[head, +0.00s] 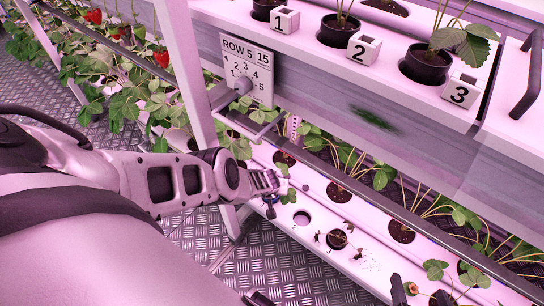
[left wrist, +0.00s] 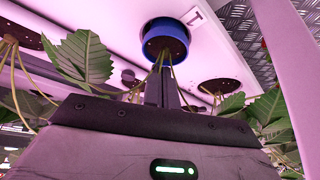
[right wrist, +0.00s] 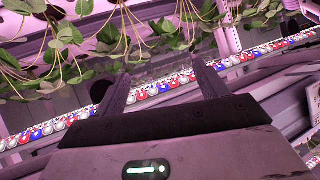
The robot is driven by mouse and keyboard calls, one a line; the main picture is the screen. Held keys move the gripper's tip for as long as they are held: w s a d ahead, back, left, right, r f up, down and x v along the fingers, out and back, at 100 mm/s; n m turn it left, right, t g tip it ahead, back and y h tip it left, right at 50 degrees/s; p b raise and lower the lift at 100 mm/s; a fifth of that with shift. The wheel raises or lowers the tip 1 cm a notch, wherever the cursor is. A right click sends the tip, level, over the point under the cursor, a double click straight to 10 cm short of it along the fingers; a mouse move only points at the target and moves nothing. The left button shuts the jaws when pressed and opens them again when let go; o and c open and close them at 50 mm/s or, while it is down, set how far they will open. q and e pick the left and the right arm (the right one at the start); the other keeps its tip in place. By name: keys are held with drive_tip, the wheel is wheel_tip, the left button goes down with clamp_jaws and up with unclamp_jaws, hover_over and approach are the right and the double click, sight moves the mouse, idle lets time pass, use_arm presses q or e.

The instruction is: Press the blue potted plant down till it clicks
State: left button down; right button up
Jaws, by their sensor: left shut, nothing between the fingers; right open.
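The blue potted plant (left wrist: 168,36) sits in a hole of the white rack channel in the left wrist view, with dark soil and thin stems. In the head view, a small bit of blue (head: 270,199) shows below my left gripper (head: 275,184), which hides most of the pot. My left gripper is shut and empty; its fingertips (left wrist: 160,80) are close to the pot among the stems. I cannot tell whether they touch it. My right gripper (head: 420,293) is at the bottom edge of the head view, open; its spread fingers (right wrist: 164,58) hold nothing.
The lower channel has an empty hole (head: 302,218) and a soil-filled hole (head: 337,238) with spilled bits around it. A sign (head: 247,68) and rail stand above my left gripper. Potted plants with numbered cubes (head: 364,47) line the upper shelf. Leafy plants crowd the right.

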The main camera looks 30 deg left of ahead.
use_arm(q)
wheel_tip(320, 180, up, 3)
drive_tip(key=p, duration=0.2)
drive_tip(key=shift+r+p, duration=0.2)
drive_tip(key=shift+p, duration=0.15)
wheel_tip(320, 180, up, 2)
drive_tip(key=shift+r+p, duration=0.1)
drive_tip(key=shift+p, duration=0.95)
use_arm(e)
drive_tip(key=shift+s+d+r+n+g, duration=0.1)
drive_tip(key=shift+d+r+n+g, duration=0.1)
drive_tip(key=shift+r, duration=0.3)
drive_tip(key=shift+s+d+r+n+g, duration=0.1)
drive_tip(key=shift+d+r, duration=0.05)
drive_tip(key=shift+r, duration=0.35)
use_arm(q)
drive_tip(key=shift+s, duration=0.1)
